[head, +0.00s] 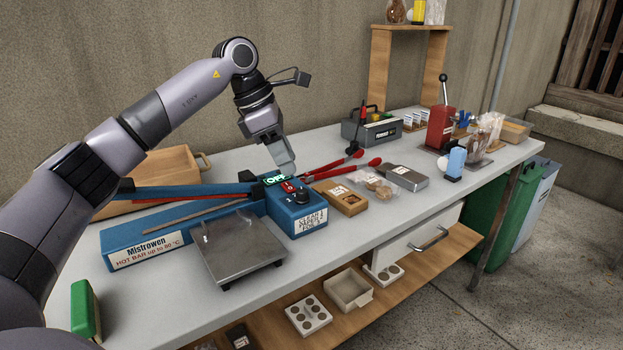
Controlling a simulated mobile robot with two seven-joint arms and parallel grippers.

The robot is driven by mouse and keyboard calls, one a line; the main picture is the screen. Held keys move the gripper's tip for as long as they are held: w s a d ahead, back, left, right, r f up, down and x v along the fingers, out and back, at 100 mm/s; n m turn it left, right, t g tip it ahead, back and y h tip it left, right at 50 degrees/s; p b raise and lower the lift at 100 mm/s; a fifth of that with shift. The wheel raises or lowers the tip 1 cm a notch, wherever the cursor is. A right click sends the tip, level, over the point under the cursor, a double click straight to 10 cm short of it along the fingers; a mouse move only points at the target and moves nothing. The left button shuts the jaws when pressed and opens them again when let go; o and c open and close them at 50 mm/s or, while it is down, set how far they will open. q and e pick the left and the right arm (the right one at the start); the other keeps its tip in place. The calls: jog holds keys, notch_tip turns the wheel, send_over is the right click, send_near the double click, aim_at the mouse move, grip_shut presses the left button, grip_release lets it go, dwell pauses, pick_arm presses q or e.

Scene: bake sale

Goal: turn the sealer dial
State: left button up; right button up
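The blue sealer (178,235) lies on the table at the left, with a label reading HOT BAR. Its control box (283,217) at the right end carries a lit green display (275,179), a red switch (289,186) and a black dial (302,198). My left gripper (286,166) points down just above and behind the control box, near the display. It appears apart from the dial. Its fingers look close together, but the view does not show whether they are shut. My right gripper is not in view.
A metal plate on feet (238,252) stands in front of the sealer. A wooden block (340,199), bagged goods (378,186) and a small scale (403,178) lie to its right. Red-handled tongs (335,165) lie behind. A wooden tray (160,170) stands at the back left.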

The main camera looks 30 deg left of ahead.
aim_at(301, 190)
pick_arm(q)
jog(key=shift+w+f, duration=0.1)
jog(key=shift+f, duration=0.25)
jog(key=x, duration=0.6)
jog(key=shift+d+b, duration=0.1)
jog(key=shift+b, duration=0.3)
jog(key=shift+f, duration=0.1)
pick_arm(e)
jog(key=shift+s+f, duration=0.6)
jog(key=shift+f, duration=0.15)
pick_arm(q)
jog(key=c, duration=0.7)
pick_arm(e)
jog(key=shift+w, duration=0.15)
